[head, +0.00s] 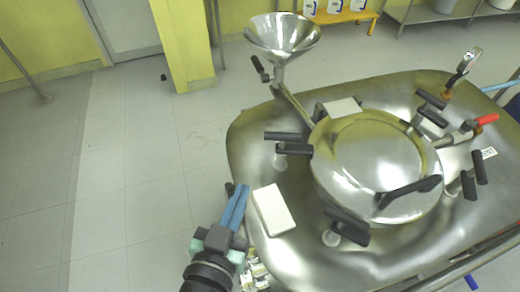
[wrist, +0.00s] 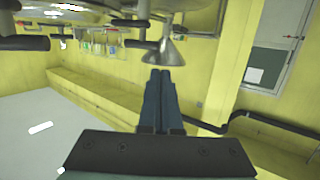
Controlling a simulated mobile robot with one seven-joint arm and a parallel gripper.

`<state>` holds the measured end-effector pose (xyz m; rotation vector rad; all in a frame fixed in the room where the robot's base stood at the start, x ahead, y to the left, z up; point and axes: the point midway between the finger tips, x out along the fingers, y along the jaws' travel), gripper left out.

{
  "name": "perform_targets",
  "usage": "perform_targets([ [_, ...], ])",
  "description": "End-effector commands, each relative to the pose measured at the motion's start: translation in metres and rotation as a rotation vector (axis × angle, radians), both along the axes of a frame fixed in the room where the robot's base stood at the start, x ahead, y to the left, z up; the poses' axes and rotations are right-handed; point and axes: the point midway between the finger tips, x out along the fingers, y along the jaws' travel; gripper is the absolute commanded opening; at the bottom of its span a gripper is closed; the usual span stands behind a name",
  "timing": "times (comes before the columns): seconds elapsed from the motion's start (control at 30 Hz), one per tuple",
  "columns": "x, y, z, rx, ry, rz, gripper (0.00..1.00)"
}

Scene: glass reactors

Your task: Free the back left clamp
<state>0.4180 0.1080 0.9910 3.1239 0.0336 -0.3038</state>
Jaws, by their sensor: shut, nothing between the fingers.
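A steel lid (head: 375,165) sits on the steel vessel (head: 262,260), with several black-handled clamps around it. The clamp at the lid's back left (head: 287,142) has black bars pointing left, away from the lid. Another clamp (head: 345,228) is at the lid's front left. My gripper (head: 238,205) is left of the vessel's edge, in front of the back left clamp and apart from it. Its blue fingers are together and empty; they also show in the wrist view (wrist: 160,95). Dark bars show at the wrist view's top left; I cannot tell which clamps they belong to.
A white box (head: 272,210) lies on the vessel just right of my gripper. A steel funnel (head: 281,38) rises behind the back left clamp; it also shows in the wrist view (wrist: 163,52). The floor at left is clear.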

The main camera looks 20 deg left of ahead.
Motion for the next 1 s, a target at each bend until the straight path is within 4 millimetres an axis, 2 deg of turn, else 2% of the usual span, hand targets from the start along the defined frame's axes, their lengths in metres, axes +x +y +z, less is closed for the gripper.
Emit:
perform_targets([
  [0.17,0.024,0.0,0.0,0.0,-0.003,-0.003,0.0],
  [0.6,0.105,0.002,-0.016,0.002,-0.003,-0.002,0.0],
  [0.8,0.127,0.002,-0.021,0.002,-0.002,-0.002,0.0],
  [1.0,0.134,0.002,-0.024,0.002,-0.001,-0.001,0.0],
])
